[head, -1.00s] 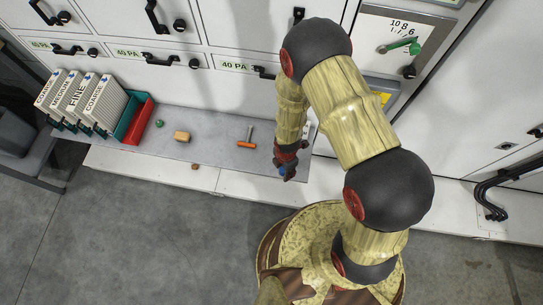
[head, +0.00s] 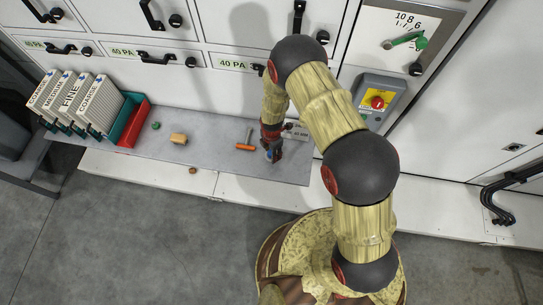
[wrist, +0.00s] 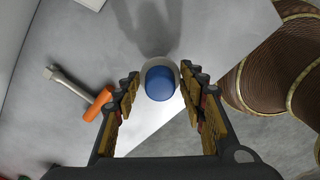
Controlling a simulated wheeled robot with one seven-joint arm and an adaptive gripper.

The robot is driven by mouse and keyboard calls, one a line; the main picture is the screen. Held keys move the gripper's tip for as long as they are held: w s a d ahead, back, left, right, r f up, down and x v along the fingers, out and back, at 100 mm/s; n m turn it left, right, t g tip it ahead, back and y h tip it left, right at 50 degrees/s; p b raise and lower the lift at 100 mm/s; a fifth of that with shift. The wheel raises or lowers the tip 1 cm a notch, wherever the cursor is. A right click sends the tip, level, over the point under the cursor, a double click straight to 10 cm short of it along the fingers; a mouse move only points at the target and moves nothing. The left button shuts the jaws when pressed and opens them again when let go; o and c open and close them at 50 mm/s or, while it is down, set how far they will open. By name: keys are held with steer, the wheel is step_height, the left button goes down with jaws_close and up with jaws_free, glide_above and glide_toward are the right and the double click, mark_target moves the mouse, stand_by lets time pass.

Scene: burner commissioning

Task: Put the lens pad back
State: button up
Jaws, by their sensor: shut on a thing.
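A blue, round-ended piece (wrist: 160,83), which I take to be the lens pad, sits between the fingertips of my gripper (wrist: 160,88) in the wrist view. My gripper is shut on it. A pale round rim (wrist: 145,66) shows around its far side; I cannot tell whether this is part of the pad or a holder beneath it. In the head view my gripper (head: 271,155) is over the right part of the grey shelf (head: 217,164), with a bit of blue showing at its tip. Whether the pad touches the shelf is unclear.
Further left are a tan block (head: 178,139), a small green piece (head: 156,126), red and green bins (head: 134,126) and several labelled filters (head: 72,94).

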mark_target(271, 155)
steer(key=shift+w+a+f+b, duration=0.15)
steer(key=shift+f+b, duration=0.3)
steer(key=shift+f, duration=0.5)
steer(key=shift+w+d+f+b, duration=0.1)
steer(key=shift+f+b, duration=0.35)
steer(key=shift+f, duration=0.45)
steer(key=shift+f, duration=0.2)
steer(key=o, duration=1)
steer(key=shift+o, duration=0.6)
steer(key=shift+r, duration=0.2)
